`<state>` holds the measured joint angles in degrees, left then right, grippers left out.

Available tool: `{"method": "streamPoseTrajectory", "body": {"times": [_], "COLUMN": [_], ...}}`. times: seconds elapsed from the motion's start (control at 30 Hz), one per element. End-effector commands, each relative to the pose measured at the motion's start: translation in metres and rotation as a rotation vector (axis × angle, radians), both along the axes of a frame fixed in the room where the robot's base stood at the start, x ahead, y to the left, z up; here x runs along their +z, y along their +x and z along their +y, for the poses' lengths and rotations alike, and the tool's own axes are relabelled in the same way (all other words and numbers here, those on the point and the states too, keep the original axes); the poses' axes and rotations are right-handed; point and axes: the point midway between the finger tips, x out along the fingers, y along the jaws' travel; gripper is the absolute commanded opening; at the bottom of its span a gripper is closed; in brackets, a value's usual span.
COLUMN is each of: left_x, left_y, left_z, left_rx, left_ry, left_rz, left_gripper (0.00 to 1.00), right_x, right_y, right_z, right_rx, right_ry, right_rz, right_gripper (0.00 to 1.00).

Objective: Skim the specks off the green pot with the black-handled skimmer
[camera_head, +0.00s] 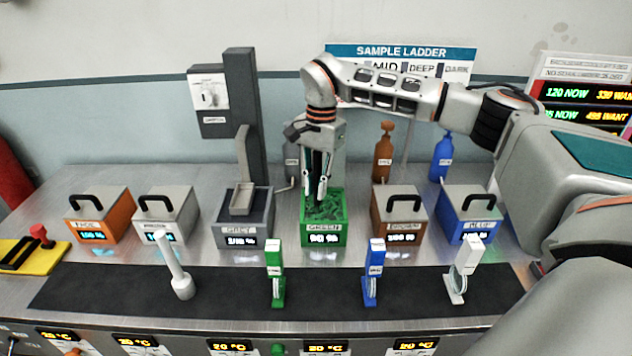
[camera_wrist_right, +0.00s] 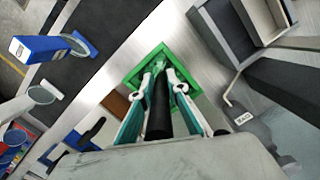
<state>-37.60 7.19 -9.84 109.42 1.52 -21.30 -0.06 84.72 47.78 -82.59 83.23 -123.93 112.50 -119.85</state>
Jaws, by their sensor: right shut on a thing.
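The green pot (camera_head: 306,236) stands open in the middle of the back row, with a mottled green surface inside. It also shows in the wrist view (camera_wrist_right: 135,75). My right gripper (camera_head: 319,190) is above the pot, pointing down, and is shut on the black-handled skimmer. The skimmer's black handle (camera_wrist_right: 159,110) runs between the fingers in the wrist view. Its lower end is down at the pot, and I cannot make out its head. Single specks are too small to tell. My left gripper is not in view.
The open grey pot (camera_head: 229,232) with a grey post behind stands left of the green pot. A lidded brown pot (camera_head: 398,220) stands right of it. Several upright tools, including a green one (camera_head: 275,275), line the dark mat (camera_head: 215,290) in front.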

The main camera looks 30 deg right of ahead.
Motion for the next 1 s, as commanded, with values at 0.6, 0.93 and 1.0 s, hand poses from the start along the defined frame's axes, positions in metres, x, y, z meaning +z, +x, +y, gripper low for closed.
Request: {"method": "streamPoseTrajectory", "body": {"times": [0.6, 0.93, 1.0], "left_x": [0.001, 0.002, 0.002], "left_y": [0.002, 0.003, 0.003], "left_z": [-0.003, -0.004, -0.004], "left_rx": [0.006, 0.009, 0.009], "left_ry": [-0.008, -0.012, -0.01], "left_rz": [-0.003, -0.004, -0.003], "left_gripper": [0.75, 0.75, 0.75], "right_x": [0.001, 0.0, 0.0], "right_y": [-0.006, -0.015, -0.017], "right_z": [-0.003, -0.018, -0.021], "right_rx": [-0.001, 0.0, -0.001], "right_ry": [0.0, 0.0, 0.0], "right_rz": [-0.001, -0.001, -0.001], "right_gripper": [0.0, 0.0, 0.0]}}
